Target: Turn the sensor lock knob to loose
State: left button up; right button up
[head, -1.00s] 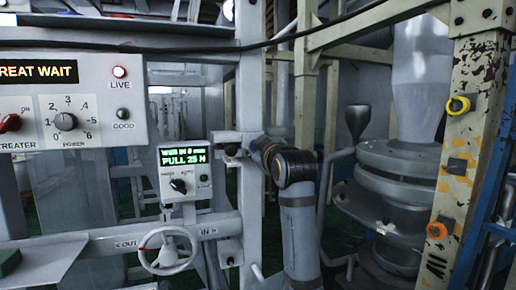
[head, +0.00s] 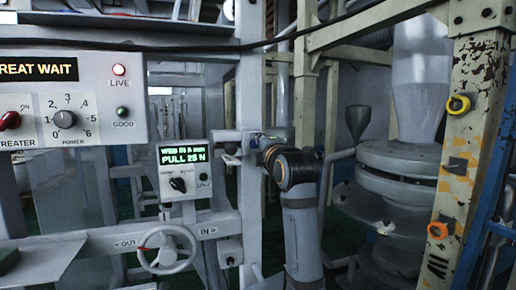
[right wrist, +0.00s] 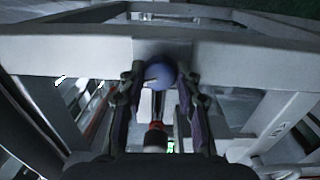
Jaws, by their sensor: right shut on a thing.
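A round blue knob (right wrist: 160,73), which I take to be the sensor lock knob, sits in front of a grey beam in the right wrist view. A small pale mark shows on its left side. The two dark fingers of my right gripper (right wrist: 160,79) stand on either side of the knob, shut on it. In the head view my right arm reaches up to the grey post, and the gripper end (head: 255,141) is small there. The knob cannot be made out clearly in the head view, and I cannot read its setting. My left gripper is not in view.
A small control box (head: 184,170) with a green display reading PULL 25 N stands left of my right arm. A handwheel (head: 166,250) is below it. A larger panel (head: 75,115) is at the left. A beige post (head: 470,150) stands at the right.

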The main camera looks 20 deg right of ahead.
jog(key=n, duration=0.5)
jog(key=shift+f, duration=0.15)
dwell(0.5)
jog(key=o, duration=1.2)
jog(key=shift+c, duration=0.2)
jog(key=s, duration=1.2)
jog(key=shift+d+f, duration=0.15)
jog(key=shift+f, duration=0.05)
